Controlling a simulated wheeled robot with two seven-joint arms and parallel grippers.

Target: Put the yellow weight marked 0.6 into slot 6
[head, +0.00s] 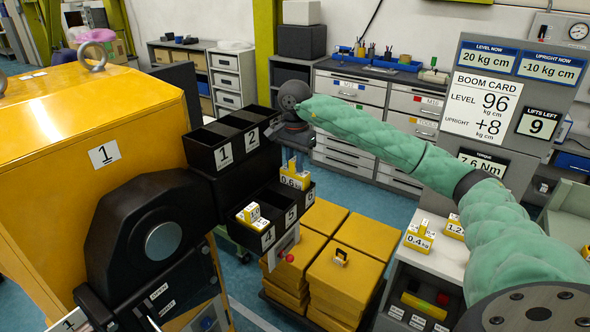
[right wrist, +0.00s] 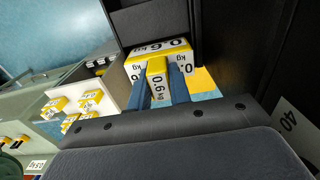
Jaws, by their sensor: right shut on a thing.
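The yellow weight marked 0.6 (head: 294,178) has white labels and shows upright at the opening of slot 6 (head: 309,197), in the lower row of black bins. I cannot tell whether it touches the bin floor. My right gripper (head: 292,160) reaches down from above and is shut on its handle. In the right wrist view, the blue fingers of the right gripper (right wrist: 158,78) grip the handle of the 0.6 weight (right wrist: 160,48) from both sides, next to dark bin walls. My left gripper is not in view.
Slot 4 (head: 268,238) holds another yellow weight (head: 249,214); slot 5 (head: 290,216) is beside it. Upper bins 1 (head: 224,154) and 2 (head: 252,138) stand close behind. Yellow blocks (head: 345,275) lie below. More weights (head: 419,237) stand on a right-hand table.

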